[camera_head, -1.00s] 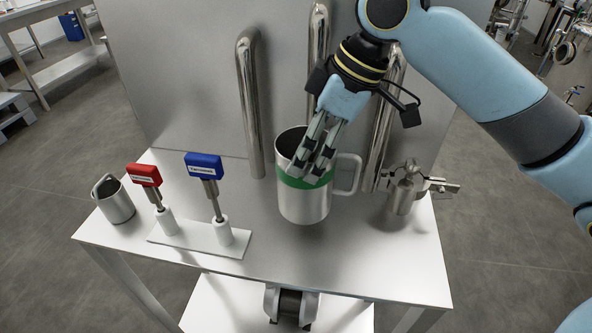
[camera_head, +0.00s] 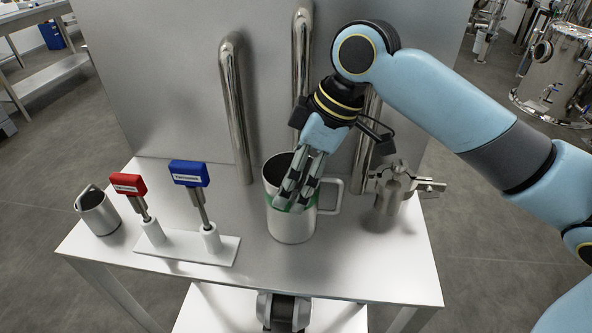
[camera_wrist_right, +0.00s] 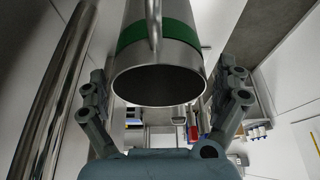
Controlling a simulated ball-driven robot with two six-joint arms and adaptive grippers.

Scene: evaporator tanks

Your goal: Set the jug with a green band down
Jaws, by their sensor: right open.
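The steel jug with a green band (camera_head: 291,228) appears to stand upright on the white table (camera_head: 330,270), its handle to the right. My right gripper (camera_head: 292,196) reaches down from above, its fingers in front of the jug's upper wall and partly hiding the rim and band. In the right wrist view the jug (camera_wrist_right: 160,65) shows its dark open mouth and green band between the spread fingers. The gripper (camera_wrist_right: 165,100) is open, with visible gaps on both sides of the jug. My left gripper is not in view.
Left of the jug, red (camera_head: 128,184) and blue (camera_head: 188,173) thermometers stand in a white holder (camera_head: 190,250). A smaller steel jug (camera_head: 97,212) is at the far left. A steel fitting (camera_head: 393,193) stands close on the right. Vertical pipes (camera_head: 236,110) rise behind.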

